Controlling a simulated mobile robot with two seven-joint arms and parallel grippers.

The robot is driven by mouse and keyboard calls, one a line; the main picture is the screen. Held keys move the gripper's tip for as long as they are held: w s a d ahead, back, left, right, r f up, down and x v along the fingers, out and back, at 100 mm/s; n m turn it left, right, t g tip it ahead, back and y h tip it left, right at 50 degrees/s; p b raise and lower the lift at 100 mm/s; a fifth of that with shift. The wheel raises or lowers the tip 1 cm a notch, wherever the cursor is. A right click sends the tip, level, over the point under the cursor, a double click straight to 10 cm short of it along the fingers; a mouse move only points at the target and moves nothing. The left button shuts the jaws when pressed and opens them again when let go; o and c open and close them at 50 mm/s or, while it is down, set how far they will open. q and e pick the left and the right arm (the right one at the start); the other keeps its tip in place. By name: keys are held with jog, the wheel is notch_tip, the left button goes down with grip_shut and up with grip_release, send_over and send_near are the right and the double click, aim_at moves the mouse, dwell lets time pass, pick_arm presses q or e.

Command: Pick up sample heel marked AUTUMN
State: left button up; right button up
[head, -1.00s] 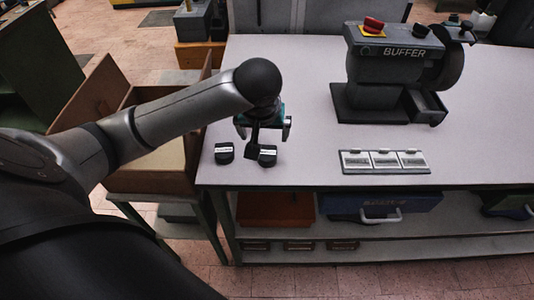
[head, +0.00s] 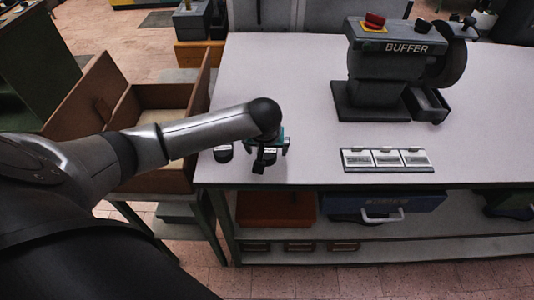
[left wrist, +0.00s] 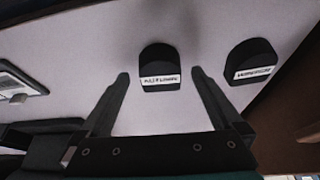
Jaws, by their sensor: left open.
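The heel whose label seems to read AUTUMN is a small black block (left wrist: 159,56) with a white label. In the left wrist view it stands between my two open fingertips (left wrist: 160,76), with bench showing on both sides. In the head view my left gripper (head: 269,146) is over this heel (head: 264,163) near the bench's front left, and partly hides it. A second black heel (left wrist: 252,52), its label hard to read, is to the right in the wrist view. In the head view it (head: 223,154) stands left of the gripper. My right gripper is not in view.
A plate with three labelled silver panels (head: 387,159) lies to the right on the pale bench (head: 300,85). A grey buffer machine (head: 385,75) stands behind it. An open brown box (head: 150,160) stands left of the bench. The bench middle is clear.

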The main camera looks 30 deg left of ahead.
pick_arm(q)
jog(key=shift+w+a+f, duration=0.15)
jog(key=shift+f, duration=0.45)
jog(key=shift+c, duration=0.2)
jog(key=c, duration=1.4)
